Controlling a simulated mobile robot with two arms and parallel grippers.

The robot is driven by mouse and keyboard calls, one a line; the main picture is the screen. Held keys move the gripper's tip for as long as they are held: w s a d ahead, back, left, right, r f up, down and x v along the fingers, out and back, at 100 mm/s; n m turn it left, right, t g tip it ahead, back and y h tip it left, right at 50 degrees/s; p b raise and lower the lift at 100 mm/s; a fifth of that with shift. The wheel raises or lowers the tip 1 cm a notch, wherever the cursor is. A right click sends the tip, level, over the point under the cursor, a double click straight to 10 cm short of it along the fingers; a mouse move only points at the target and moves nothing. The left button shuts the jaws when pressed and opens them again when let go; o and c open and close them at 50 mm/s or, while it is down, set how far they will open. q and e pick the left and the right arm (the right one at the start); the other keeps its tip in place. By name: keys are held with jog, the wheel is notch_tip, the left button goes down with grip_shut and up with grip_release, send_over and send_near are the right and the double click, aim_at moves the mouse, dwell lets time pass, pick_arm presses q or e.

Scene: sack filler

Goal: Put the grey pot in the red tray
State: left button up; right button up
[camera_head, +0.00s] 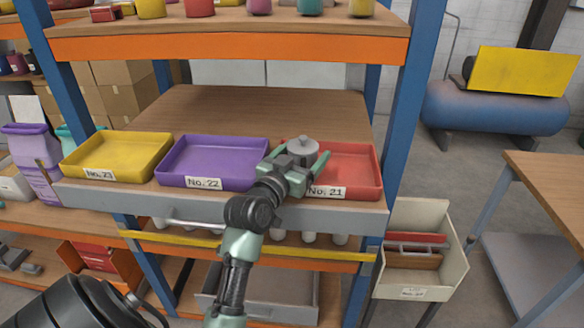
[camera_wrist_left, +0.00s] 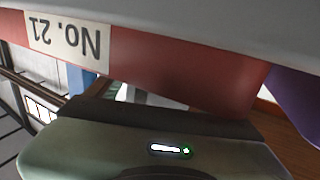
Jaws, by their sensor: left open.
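The grey pot (camera_head: 303,146), with a knobbed lid, is upright at the left part of the red tray (camera_head: 363,172), labelled No. 21. My gripper hides its lower part, so I cannot tell whether it touches the tray floor. My left gripper (camera_head: 301,155) is open, with one finger on each side of the pot. In the left wrist view the red tray (camera_wrist_left: 180,70) appears upside down with its label. The pot cannot be made out there. My right gripper is not in view.
A purple tray (camera_head: 213,178) No. 22 and a yellow tray (camera_head: 118,158) No. 23 stand to the left on the same shelf. An upper shelf (camera_head: 230,47) with several pots hangs above. Blue posts (camera_head: 394,110) flank the bay. The wooden shelf behind the trays is clear.

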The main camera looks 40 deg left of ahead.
pick_arm(q)
jog(key=s+b, duration=0.1)
jog(key=s, duration=0.2)
jog(key=s+d, duration=0.1)
jog(key=s, duration=0.2)
jog(key=s+b, duration=0.1)
jog(key=s, duration=0.2)
jog(key=shift+s+d+b, duration=0.25)
jog(key=shift+s+b, duration=0.1)
jog(key=shift+s+d, duration=0.1)
jog(key=shift+s, duration=0.3)
